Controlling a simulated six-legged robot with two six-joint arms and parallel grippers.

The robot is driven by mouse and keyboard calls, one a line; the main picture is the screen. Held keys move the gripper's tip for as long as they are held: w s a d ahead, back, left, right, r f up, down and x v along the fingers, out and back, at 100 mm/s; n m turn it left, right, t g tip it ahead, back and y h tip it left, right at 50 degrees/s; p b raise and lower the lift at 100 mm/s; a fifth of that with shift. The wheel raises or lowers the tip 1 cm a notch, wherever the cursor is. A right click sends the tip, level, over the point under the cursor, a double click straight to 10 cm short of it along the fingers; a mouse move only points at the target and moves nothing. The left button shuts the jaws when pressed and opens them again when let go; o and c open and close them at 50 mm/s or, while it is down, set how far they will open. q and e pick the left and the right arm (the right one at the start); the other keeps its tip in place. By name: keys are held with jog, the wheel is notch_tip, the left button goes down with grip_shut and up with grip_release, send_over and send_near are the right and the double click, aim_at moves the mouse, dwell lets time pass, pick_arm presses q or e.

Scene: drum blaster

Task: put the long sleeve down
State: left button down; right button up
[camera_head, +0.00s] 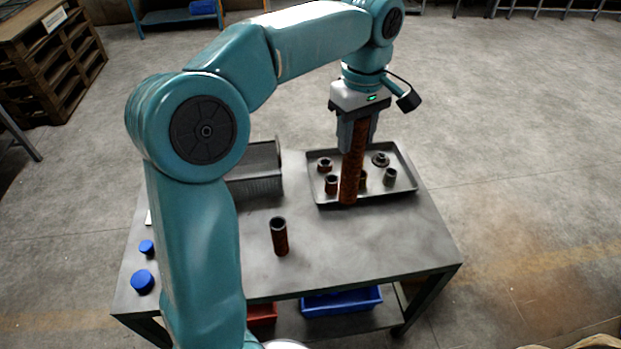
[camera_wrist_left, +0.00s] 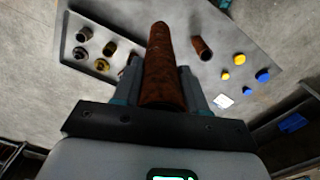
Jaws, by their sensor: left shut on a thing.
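The long sleeve (camera_head: 352,172) is a rusty brown tube, held upright in my left gripper (camera_head: 357,130). The gripper is shut on its upper part. In the head view the sleeve's lower end overlaps the front edge of the grey tray (camera_head: 412,172); I cannot tell whether it touches anything. In the left wrist view the sleeve (camera_wrist_left: 164,65) runs away from the camera between the two fingers. A shorter rusty sleeve (camera_head: 279,237) stands upright on the table (camera_head: 345,245), left of the held one. My right gripper is not in view.
The tray holds several small parts, among them a flanged piece (camera_head: 381,159) and a grey ring (camera_head: 390,177). A grey bin (camera_head: 256,172) stands left of the tray, partly behind my arm. Two blue caps (camera_head: 142,281) lie at the left. The table's front right is clear.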

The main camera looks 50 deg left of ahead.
pick_arm(q)
notch_tip(320, 180, down, 19)
jog(key=b, duration=0.2)
jog(key=shift+r, duration=0.2)
jog(key=shift+b, duration=0.3)
jog(key=shift+w+f, duration=0.1)
jog(key=shift+f, duration=0.1)
jog(key=c, duration=0.7)
grip_release()
jog(key=shift+o, duration=0.5)
